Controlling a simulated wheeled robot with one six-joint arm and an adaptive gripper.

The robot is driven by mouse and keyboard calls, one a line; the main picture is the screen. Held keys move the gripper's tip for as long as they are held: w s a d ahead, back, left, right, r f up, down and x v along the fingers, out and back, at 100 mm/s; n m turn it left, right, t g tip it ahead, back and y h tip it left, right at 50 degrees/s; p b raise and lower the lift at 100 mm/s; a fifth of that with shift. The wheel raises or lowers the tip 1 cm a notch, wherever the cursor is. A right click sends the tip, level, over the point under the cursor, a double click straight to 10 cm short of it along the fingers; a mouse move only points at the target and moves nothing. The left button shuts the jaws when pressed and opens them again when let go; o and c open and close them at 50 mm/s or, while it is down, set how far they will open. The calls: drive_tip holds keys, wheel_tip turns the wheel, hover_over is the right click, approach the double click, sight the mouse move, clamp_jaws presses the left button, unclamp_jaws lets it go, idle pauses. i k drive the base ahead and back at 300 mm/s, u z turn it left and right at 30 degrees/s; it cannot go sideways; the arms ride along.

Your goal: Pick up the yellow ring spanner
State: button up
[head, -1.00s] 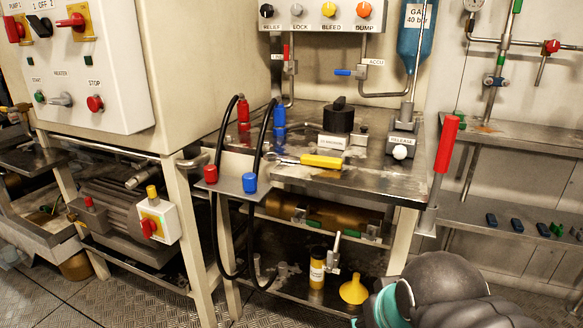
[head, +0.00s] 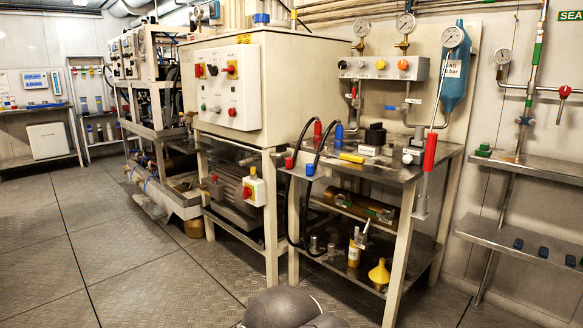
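The yellow ring spanner (head: 352,158) lies on the metal bench top (head: 397,173), near its front left part, beside the red and blue hose couplings. Its yellow handle shows clearly; its metal end is too small to make out at this distance. My gripper is not in view. Only a dark rounded part of my own arm shows at the bottom edge of the head view, well short of the bench and apart from the spanner.
A red-handled lever (head: 430,151) stands at the bench's right end. Black hoses (head: 297,205) loop down its front left. A yellow funnel (head: 379,272) is on the lower shelf. A cream cabinet (head: 262,75) stands left. The floor (head: 130,235) at left is clear.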

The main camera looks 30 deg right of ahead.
sight(343, 155)
drive_tip(key=u, duration=0.3)
drive_tip(key=i, duration=0.75)
drive_tip(key=z, duration=0.45)
drive_tip(key=i, duration=1)
drive_tip(key=z, duration=0.8)
